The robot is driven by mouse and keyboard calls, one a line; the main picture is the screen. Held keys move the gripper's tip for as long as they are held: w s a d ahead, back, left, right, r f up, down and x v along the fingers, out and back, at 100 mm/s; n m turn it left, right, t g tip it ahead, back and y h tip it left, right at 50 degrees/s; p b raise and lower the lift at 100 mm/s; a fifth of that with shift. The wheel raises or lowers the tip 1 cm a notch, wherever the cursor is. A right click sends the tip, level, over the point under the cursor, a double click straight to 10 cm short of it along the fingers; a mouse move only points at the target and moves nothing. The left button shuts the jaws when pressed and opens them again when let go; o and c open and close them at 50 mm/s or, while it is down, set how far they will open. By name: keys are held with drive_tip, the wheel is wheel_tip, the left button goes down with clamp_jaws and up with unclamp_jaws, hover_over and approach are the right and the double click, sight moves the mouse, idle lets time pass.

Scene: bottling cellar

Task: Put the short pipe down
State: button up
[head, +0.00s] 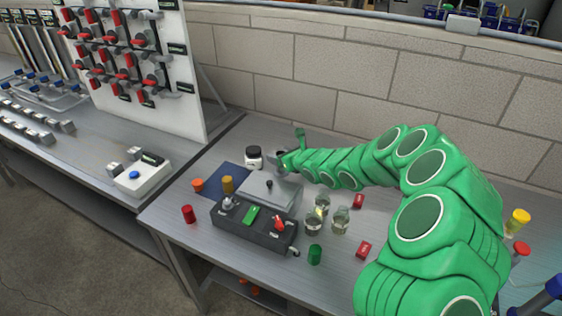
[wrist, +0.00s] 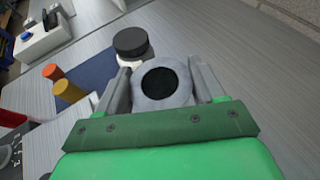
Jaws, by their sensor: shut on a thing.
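The short pipe (wrist: 151,100) is a grey round piece with a dark open bore. In the wrist view it sits between the two grey fingers of my gripper (wrist: 162,88), which is shut on it. The bore's open end faces the wrist camera. In the head view my gripper (head: 279,160) is over the back of the bench, just right of a white jar with a black lid (head: 254,158). The pipe is mostly hidden there by the gripper. I cannot tell whether the pipe touches the bench top.
The black-lidded jar (wrist: 131,43) is close beyond the fingers. A blue mat (head: 229,174), a yellow-orange cylinder (head: 227,184) and an orange one (head: 198,185) lie left. A dark control box (head: 247,236) and clear glasses (head: 340,221) stand in front. Bare bench (wrist: 235,65) shows right of the gripper in the wrist view.

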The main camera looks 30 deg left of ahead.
drive_tip(key=shift+f, duration=1.35)
drive_tip(key=shift+f, duration=0.2)
drive_tip(key=o, duration=1.2)
drive_tip(key=shift+o, duration=0.2)
drive_tip(key=shift+r, duration=0.1)
drive_tip(key=shift+s+d+r, duration=0.2)
drive_tip(key=shift+d+r, duration=0.1)
drive_tip(key=shift+d, duration=0.15)
drive_tip(key=v, duration=1.1)
drive_tip(key=shift+r, duration=0.1)
